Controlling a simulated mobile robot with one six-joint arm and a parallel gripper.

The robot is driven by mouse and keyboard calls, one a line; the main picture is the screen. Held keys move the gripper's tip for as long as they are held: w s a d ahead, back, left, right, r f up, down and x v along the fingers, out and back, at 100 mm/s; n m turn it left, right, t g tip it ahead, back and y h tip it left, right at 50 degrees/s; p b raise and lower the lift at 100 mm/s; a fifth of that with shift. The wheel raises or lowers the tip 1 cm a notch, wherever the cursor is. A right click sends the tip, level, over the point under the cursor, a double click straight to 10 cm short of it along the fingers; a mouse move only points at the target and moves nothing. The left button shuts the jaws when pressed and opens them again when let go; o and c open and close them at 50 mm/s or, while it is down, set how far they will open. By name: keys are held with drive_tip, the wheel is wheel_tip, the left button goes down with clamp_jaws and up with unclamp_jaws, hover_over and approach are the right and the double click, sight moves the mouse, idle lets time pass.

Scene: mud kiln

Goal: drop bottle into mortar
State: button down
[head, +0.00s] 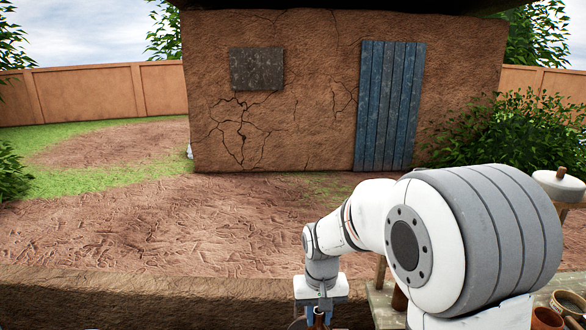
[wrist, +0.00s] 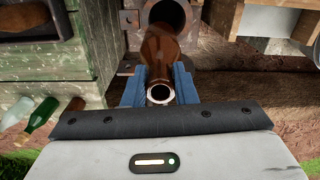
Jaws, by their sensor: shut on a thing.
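A brown glass bottle (wrist: 160,55) is held between the blue fingers of my gripper (wrist: 161,82) in the wrist view. Its open neck points toward the camera and its body points away. Beyond the bottle's body is a dark, rusty metal vessel with a round mouth (wrist: 168,12), which looks like the mortar. The bottle overlaps its mouth in the view; I cannot tell whether it is inside or above. In the head view, my gripper (head: 319,312) is at the bottom edge with a little of the brown bottle showing, and the rusty vessel cannot be made out.
Green and brown bottles (wrist: 40,115) lie at the left by weathered green wooden boards (wrist: 40,65). In the head view, a white bowl with a wooden knob (head: 558,186) stands at right, with small clay pots (head: 546,318) below. A low mud wall (head: 150,295) runs in front.

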drive_tip(key=f+b, duration=0.2)
drive_tip(key=f, duration=0.1)
drive_tip(key=f+b, duration=0.1)
drive_tip(key=f, duration=0.1)
drive_tip(key=shift+a, duration=0.25)
drive_tip(key=c, duration=1.1)
unclamp_jaws()
drive_tip(key=shift+r, duration=0.1)
wheel_tip(320, 180, up, 8)
drive_tip(key=shift+f+b, duration=0.1)
drive_tip(key=shift+b, duration=0.45)
